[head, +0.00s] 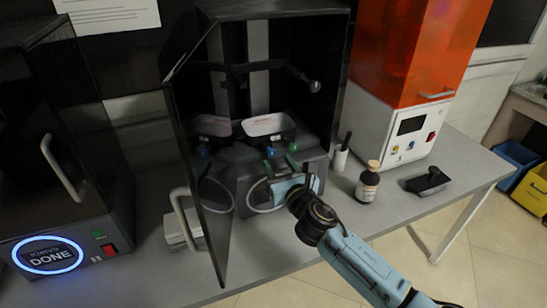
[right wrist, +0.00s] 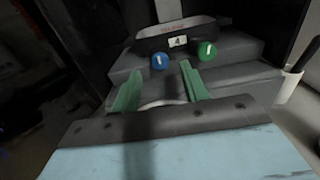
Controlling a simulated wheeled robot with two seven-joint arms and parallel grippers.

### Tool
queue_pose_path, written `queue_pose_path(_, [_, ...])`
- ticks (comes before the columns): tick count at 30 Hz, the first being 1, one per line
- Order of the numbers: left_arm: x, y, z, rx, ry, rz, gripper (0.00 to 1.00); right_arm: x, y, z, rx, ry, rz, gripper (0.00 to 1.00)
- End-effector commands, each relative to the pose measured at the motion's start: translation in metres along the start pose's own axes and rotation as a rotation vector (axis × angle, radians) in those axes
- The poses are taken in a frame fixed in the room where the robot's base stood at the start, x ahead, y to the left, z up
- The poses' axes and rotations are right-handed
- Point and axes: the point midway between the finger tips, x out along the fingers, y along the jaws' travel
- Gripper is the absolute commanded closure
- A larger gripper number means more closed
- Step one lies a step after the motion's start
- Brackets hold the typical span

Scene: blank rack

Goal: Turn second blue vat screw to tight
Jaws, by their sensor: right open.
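The blue vat screw (right wrist: 160,61) is a round knob with a white mark that looks near upright, at the left front of the vat (right wrist: 174,38). It also shows in the head view (head: 270,152). A green screw (right wrist: 207,50) with a white mark sits at the vat's right front. My right gripper (right wrist: 161,74) is open and empty, its green fingers pointing at the vat front. The blue screw lies just ahead, between the fingertips in the picture, apart from them. I cannot tell whether a second blue screw is there. My left gripper is not in view.
The black printer's glass door (head: 208,190) stands open on the left and mirrors the vat. A brown bottle (head: 367,184), a white holder (head: 340,158) and a black tool (head: 428,182) stand to the right. A machine marked DONE (head: 52,262) is at far left.

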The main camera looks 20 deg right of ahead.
Motion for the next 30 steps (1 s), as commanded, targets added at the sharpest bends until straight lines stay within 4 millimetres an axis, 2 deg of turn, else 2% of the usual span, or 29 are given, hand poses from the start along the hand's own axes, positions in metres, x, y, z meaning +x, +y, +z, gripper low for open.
queue_pose_path(3, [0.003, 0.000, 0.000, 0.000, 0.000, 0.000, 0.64, 0.020, 0.000, 0.000, 0.002, -0.001, -0.001, 0.55])
queue_pose_path(7, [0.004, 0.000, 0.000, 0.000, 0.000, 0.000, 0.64, 0.033, 0.000, -0.001, 0.001, 0.000, -0.001, 0.55])
queue_pose_path(19, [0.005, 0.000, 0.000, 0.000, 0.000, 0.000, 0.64, 0.040, 0.000, 0.000, 0.002, 0.001, -0.001, 0.55])
queue_pose_path(27, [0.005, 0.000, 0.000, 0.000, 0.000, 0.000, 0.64, 0.040, 0.000, 0.000, 0.002, 0.001, -0.001, 0.89])
queue_pose_path(30, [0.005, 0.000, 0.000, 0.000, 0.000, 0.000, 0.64, 0.040, 0.000, -0.001, 0.002, 0.001, -0.001, 0.99])
